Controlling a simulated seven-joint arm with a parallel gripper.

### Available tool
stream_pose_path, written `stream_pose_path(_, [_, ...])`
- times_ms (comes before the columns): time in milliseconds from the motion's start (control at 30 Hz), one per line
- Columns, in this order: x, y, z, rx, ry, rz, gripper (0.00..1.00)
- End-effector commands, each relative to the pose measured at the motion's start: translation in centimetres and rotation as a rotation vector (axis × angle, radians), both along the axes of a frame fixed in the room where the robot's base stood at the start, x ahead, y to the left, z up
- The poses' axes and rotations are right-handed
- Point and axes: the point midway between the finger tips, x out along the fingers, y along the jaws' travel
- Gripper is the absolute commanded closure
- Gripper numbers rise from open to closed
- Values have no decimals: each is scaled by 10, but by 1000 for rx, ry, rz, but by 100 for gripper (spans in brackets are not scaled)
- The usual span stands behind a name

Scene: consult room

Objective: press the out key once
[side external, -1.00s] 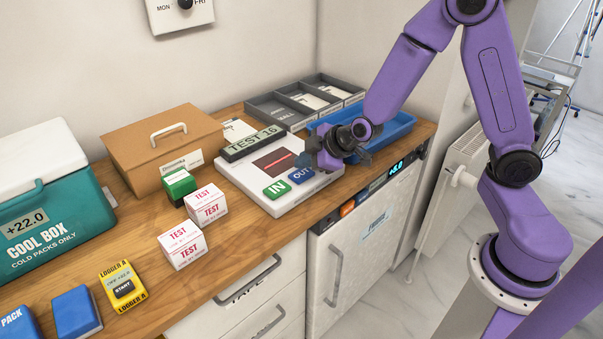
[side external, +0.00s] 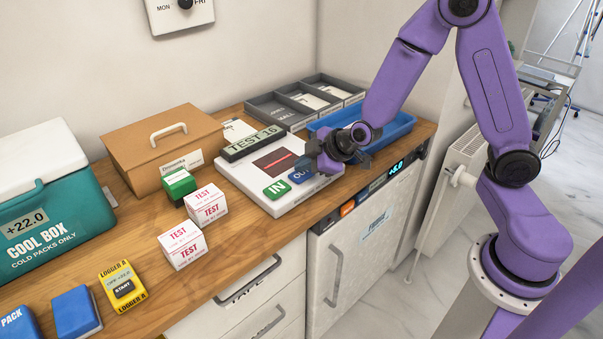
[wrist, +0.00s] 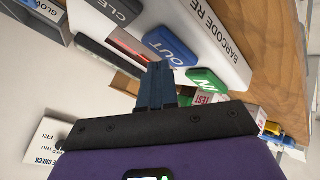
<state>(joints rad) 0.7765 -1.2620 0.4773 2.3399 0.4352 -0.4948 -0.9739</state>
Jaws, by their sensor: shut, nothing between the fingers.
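The blue OUT key (side external: 298,176) sits on the white barcode reader (side external: 252,183), right of the green IN key (side external: 277,190). My gripper (side external: 316,158) is shut and empty, just above and beside the OUT key, covering part of it in the side view. In the wrist view the shut fingers (wrist: 158,68) point at the near edge of the OUT key (wrist: 171,46), with the IN key (wrist: 206,84) to the right. I cannot tell whether the fingertips touch the OUT key. The reader's display (side external: 251,142) shows TEST 16.
A dark key marked CLE (wrist: 115,10) lies beyond OUT in the wrist view. A blue tray (side external: 398,127) and grey divided tray (side external: 268,112) stand behind my gripper. White TEST boxes (side external: 207,205), a green box (side external: 179,185) and a brown case (side external: 130,153) stand left of the reader.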

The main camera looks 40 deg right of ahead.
Motion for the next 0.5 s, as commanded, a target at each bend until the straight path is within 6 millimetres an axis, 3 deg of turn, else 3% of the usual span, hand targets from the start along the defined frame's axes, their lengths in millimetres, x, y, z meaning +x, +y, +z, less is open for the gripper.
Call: stream_pose_path(500, [0,0,-5,-1,0,0,100])
